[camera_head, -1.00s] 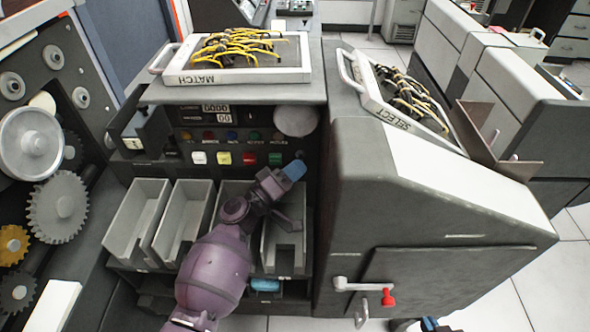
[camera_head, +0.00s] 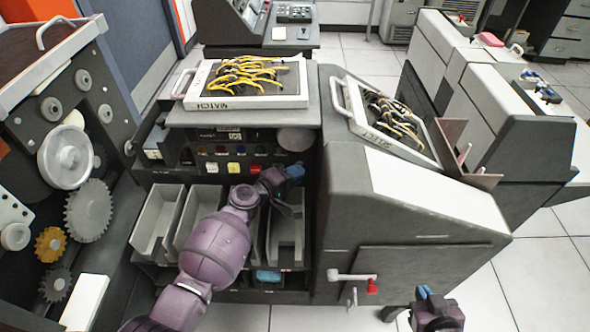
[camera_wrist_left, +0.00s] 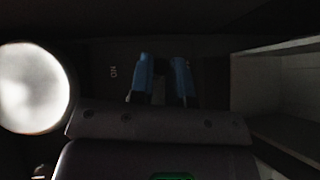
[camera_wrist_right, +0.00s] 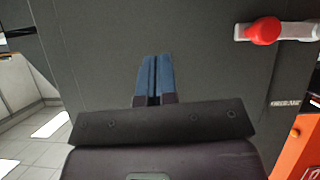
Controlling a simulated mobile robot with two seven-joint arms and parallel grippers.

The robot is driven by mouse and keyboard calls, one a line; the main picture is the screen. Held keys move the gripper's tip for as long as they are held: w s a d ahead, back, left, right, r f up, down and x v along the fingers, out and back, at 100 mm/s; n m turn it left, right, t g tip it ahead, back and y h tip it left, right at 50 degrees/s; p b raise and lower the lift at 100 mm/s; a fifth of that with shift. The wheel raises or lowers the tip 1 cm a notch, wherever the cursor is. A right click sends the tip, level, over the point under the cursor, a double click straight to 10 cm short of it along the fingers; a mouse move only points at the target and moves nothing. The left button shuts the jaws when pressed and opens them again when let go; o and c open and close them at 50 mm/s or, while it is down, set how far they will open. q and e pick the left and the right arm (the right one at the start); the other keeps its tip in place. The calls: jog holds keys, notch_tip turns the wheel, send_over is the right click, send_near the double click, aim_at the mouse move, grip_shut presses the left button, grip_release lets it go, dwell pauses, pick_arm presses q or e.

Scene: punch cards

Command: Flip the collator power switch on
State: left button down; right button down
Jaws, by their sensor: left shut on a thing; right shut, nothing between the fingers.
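The collator (camera_head: 420,215) is the large grey machine at centre. My left gripper (camera_head: 290,172) reaches into its recess, below the round white disc (camera_head: 295,139) and above the card pockets. In the dark left wrist view, its blue fingers (camera_wrist_left: 164,80) are slightly apart beside a small "ON" label (camera_wrist_left: 113,72). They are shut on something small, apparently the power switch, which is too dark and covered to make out. My right gripper (camera_head: 424,293) is low in front of the collator; its fingers (camera_wrist_right: 154,78) are shut and empty, facing a plain grey panel.
A lever with a red knob (camera_head: 372,287) is on the collator's front; the right wrist view shows the red knob (camera_wrist_right: 264,31) too. Wired boards marked MATCH (camera_head: 203,104) and SELECT (camera_head: 425,157) lie on top. Gears (camera_head: 88,211) stand left. Floor (camera_head: 540,270) is clear at right.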

pick_arm(q)
jog(key=shift+r+n+g+p, duration=0.3)
jog(key=shift+n+p, duration=0.1)
jog(key=shift+p, duration=0.5)
jog(key=c, duration=1.4)
grip_release()
pick_arm(e)
notch_tip(320, 180, up, 2)
jog(key=shift+s, duration=0.15)
pick_arm(q)
jog(key=shift+v, duration=5.35)
pick_arm(e)
jog(key=shift+s+r, duration=0.1)
pick_arm(q)
jog(key=shift+r, duration=0.15)
